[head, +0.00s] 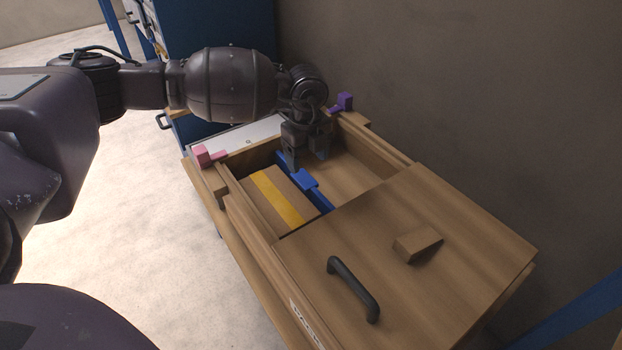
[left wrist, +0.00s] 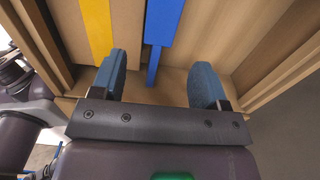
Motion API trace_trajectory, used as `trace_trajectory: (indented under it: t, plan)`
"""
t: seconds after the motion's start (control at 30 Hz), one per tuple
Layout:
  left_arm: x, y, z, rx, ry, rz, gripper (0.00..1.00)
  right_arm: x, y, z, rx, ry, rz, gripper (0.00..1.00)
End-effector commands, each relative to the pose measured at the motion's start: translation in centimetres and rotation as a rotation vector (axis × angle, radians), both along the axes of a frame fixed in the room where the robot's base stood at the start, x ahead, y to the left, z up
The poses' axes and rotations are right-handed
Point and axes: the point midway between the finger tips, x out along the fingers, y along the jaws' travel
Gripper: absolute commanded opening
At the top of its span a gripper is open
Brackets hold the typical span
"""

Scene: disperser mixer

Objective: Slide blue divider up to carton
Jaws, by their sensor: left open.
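The blue divider (head: 305,179) stands inside the open part of the wooden box, right along the side of the carton. The carton (head: 265,206) is brown with a yellow stripe and lies at the left of the box. In the left wrist view the divider (left wrist: 163,28) runs between and ahead of the fingers, with the carton (left wrist: 72,22) to its left. My left gripper (head: 308,160) is open, pointing down into the box near the divider's far end. In the left wrist view its blue fingertips (left wrist: 165,85) are spread wide with nothing gripped. My right gripper is not in view.
A sliding wooden lid (head: 440,220) with a black handle (head: 353,290) and a wooden block (head: 417,243) covers the near part of the box. A pink piece (head: 203,155) and a purple piece (head: 345,101) sit at the far corners. The box floor right of the divider is clear.

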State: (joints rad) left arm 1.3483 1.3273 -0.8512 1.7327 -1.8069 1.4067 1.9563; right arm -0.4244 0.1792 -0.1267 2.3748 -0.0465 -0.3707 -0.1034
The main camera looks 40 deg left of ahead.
Motion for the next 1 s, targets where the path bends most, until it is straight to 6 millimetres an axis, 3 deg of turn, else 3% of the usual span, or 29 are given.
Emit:
trace_trajectory:
  t: [0.03,0.3,0.8,0.87,1.0]
  plan:
    - [-0.2,0.0,-1.9,0.001,0.013,-0.001,0.68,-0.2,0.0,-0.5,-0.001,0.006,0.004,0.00]
    - [-0.1,0.0,-5.6,0.000,0.009,-0.001,0.68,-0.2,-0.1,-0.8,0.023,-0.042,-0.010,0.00]
    - [0.0,0.0,-6.5,0.000,0.001,-0.001,0.68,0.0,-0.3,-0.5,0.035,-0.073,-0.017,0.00]
    - [-0.1,0.0,-6.5,0.001,0.002,-0.001,0.62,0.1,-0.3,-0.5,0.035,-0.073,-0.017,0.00]
    - [-0.1,0.0,-6.5,0.001,0.002,-0.001,0.41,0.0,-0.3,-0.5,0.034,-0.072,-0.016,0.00]
